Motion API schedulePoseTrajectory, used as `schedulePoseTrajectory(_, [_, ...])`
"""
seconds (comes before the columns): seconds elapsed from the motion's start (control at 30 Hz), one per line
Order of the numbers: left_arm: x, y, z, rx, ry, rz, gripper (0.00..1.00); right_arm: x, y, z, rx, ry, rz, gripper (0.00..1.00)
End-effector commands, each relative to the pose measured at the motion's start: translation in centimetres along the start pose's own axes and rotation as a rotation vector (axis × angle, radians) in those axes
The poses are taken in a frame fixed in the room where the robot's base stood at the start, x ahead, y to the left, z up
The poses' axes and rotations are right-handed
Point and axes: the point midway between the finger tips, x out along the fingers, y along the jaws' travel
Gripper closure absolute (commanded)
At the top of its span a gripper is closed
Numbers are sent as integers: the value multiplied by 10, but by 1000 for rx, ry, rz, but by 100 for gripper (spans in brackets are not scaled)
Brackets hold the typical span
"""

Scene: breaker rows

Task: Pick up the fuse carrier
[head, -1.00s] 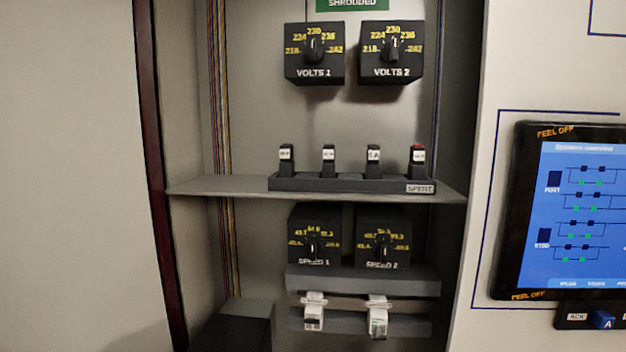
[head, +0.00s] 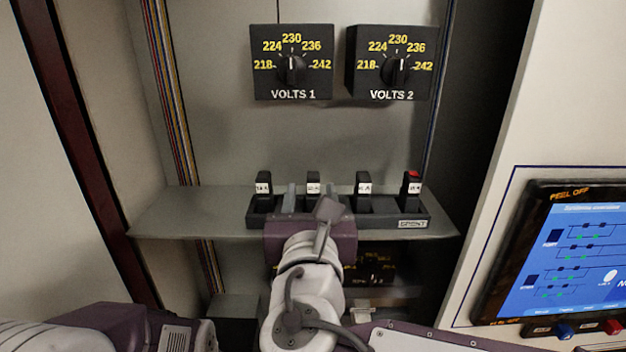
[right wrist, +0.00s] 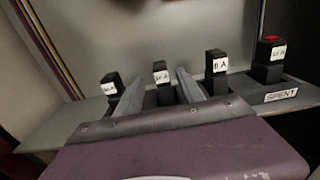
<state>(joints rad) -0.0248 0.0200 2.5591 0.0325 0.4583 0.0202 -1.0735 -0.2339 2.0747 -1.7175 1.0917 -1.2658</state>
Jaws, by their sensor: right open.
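Several black fuse carriers with white labels stand upright in a dark rack marked SPENT (head: 413,223) on a grey shelf. My right gripper (head: 312,194) is at the rack's front, jaws open. The second carrier from the left (head: 313,184) stands between its fingers; it also shows between them in the right wrist view (right wrist: 161,76). I cannot tell whether either finger touches it. The leftmost carrier (head: 264,185) and the third carrier (head: 363,184) stand outside the fingers. The rightmost carrier (head: 411,185) has a red top. My left gripper is not visible; only parts of my arm show at lower left.
The VOLTS 1 dial (head: 291,63) and VOLTS 2 dial (head: 391,63) are on the back wall above the rack. The shelf (head: 165,215) is bare left of the rack. A screen panel (head: 560,250) is at right. A dark lower dial (head: 375,268) is partly hidden by my arm.

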Motion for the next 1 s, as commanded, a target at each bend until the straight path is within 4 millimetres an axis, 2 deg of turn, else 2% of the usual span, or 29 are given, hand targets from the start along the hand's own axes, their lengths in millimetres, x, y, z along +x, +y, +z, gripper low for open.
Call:
schedulePoseTrajectory(0.2, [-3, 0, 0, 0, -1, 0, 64, 33, -2, -1, 0, 1, -6, 55])
schedulePoseTrajectory(0.4, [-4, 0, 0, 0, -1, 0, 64, 42, -2, -2, -1, 2, -4, 55])
schedulePoseTrajectory(0.63, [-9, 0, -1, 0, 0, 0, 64, 82, -5, -4, 0, 3, -5, 55])
schedulePoseTrajectory(0.73, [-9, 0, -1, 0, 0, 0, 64, 89, -5, -4, 1, 1, -3, 55])
schedulePoseTrajectory(0.9, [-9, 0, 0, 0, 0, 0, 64, 89, -4, -4, 2, 2, -1, 55])
schedulePoseTrajectory(0.93, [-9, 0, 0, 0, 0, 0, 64, 89, -4, -4, 2, 2, -2, 57])
schedulePoseTrajectory(1.0, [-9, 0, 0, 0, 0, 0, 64, 89, -4, -4, 2, 2, -2, 77])
